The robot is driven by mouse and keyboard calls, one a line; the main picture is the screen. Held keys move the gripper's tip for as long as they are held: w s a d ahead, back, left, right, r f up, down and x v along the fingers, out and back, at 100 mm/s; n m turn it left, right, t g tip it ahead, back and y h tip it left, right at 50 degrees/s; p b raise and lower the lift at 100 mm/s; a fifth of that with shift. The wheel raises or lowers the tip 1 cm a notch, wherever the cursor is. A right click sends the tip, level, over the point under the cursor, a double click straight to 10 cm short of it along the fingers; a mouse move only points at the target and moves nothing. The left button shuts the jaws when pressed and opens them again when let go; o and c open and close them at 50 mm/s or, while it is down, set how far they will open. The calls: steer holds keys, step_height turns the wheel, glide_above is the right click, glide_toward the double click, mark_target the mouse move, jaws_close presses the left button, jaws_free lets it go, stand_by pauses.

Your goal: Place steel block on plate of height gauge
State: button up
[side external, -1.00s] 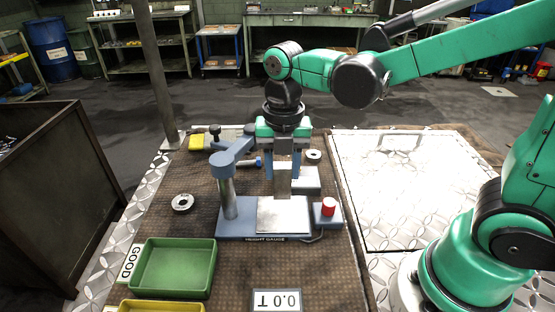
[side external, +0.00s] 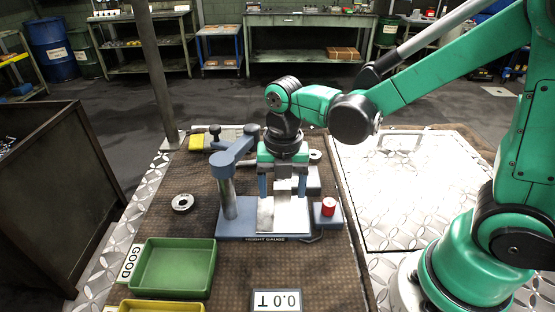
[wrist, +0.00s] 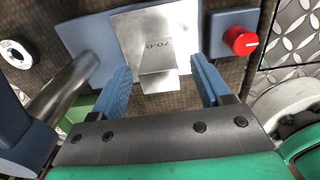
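The steel block (side external: 283,188) is a small upright grey block at the back part of the bare metal plate (side external: 290,215) of the blue height gauge (side external: 233,229). It appears to stand on the plate, though its foot is hard to make out. My gripper (side external: 283,190) is low over the gauge, with one blue finger on each side of the block. In the wrist view my gripper (wrist: 160,90) is open, with gaps on both sides of the block.
The gauge's post and arm (side external: 229,185) stand close left of my gripper.

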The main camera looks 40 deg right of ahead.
mark_target(283, 186)
steer(key=shift+r, duration=0.1)
step_height(283, 186, up, 12)
steer(key=s+d+f+m+t, duration=0.1)
steer(key=d+f+m+t, duration=0.1)
steer(key=m, duration=1.1)
steer(key=s+d+f+m+t, duration=0.1)
steer(key=m+t, duration=0.4)
steer(key=m, duration=0.9)
steer(key=shift+s+d+f, duration=0.3)
steer(key=shift+d+f, duration=0.3)
steer(key=shift+f, duration=0.3)
